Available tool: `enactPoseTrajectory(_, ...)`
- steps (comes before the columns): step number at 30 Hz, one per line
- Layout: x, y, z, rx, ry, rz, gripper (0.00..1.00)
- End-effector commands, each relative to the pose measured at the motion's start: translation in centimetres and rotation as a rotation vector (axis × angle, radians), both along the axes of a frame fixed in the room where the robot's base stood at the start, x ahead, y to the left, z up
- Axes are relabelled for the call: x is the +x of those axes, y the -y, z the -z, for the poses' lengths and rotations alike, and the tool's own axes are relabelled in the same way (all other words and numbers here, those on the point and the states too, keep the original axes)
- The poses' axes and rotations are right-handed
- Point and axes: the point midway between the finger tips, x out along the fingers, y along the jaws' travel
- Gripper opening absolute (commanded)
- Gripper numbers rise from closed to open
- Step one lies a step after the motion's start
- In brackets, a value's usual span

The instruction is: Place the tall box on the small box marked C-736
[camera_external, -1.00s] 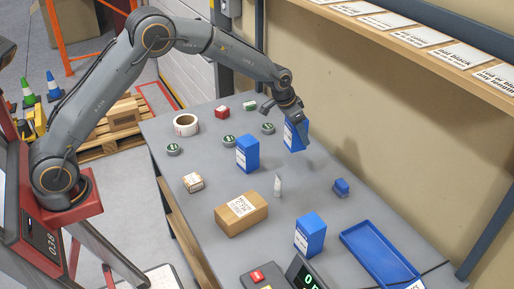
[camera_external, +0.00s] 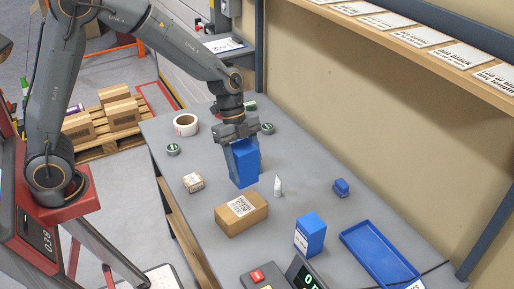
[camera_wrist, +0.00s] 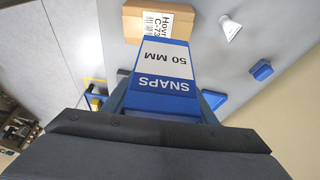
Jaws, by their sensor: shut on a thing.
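My gripper (camera_external: 240,143) is shut on a tall blue box (camera_external: 244,172) with a white panel reading "SNAPS 50 MM" in the wrist view (camera_wrist: 163,65). It holds the box above the table, behind the brown cardboard box (camera_external: 232,222), and apart from it. The cardboard box also shows at the top of the wrist view (camera_wrist: 131,26). Its white label reads "C-73", with the rest hidden by the held box.
A smaller carton (camera_external: 193,182) sits to the left. A blue box (camera_external: 310,236), blue tray (camera_external: 372,254) and small blue block (camera_external: 341,187) are to the right. A tape roll (camera_external: 185,125) lies at the back.

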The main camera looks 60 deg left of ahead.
Motion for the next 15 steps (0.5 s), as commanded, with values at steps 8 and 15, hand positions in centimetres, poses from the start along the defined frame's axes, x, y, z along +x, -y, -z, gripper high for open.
enactPoseTrajectory(8,-2.0,0.7,1.9,0.001,-0.004,0.082,0.20)
enactPoseTrajectory(15,-1.8,0.7,5.1,0.000,-0.001,0.081,0.20)
